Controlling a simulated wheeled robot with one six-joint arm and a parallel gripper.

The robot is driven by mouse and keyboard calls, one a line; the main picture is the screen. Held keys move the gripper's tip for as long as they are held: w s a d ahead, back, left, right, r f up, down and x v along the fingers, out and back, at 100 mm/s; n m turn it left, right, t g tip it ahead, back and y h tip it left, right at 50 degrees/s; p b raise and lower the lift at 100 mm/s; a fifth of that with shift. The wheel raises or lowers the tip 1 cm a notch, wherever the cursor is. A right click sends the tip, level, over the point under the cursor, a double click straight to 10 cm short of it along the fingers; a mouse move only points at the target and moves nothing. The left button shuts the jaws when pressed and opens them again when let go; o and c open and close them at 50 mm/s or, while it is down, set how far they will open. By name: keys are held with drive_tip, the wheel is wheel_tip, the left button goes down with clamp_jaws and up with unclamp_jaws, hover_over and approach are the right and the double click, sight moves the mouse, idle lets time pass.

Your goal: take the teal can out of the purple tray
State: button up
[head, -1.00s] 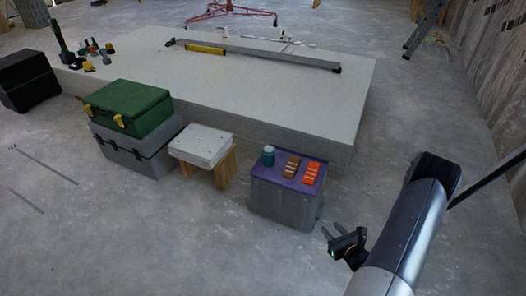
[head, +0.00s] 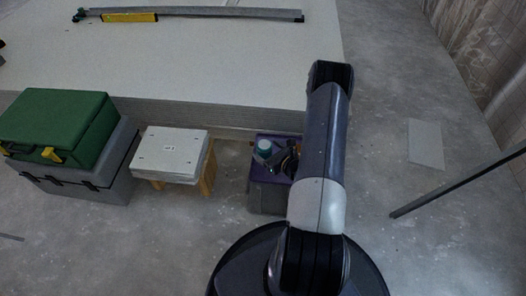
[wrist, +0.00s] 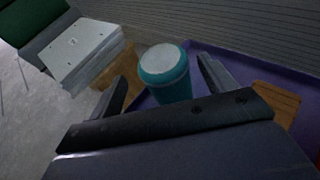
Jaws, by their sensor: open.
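The teal can (wrist: 166,75) with a pale grey lid stands upright in the purple tray (wrist: 214,56), near its left side in the wrist view. In the head view the can (head: 264,147) shows at the left part of the tray (head: 270,137), which sits on a grey box. My gripper (wrist: 160,85) is open, with one finger to the left of the can and one to the right. The can's lower part is hidden behind the gripper body. In the head view my arm covers the right part of the tray.
A brown slatted block (wrist: 279,101) lies in the tray right of my gripper. A white-topped stool (head: 172,153) stands left of the tray. Farther left, a green case (head: 55,128) sits on a grey case (head: 85,180). A large pale panel stack (head: 220,60) stands behind.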

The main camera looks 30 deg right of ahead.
sight(262, 144)
drive_tip(key=b+x, duration=0.1)
drive_tip(key=x, duration=0.4)
drive_tip(key=shift+w+d+r+b, duration=0.1)
drive_tip(key=shift+d+r+b, duration=0.15)
drive_tip(key=shift+b, duration=0.1)
drive_tip(key=shift+c, duration=0.2)
drive_tip(key=c, duration=1.1)
drive_tip(key=shift+c, duration=0.2)
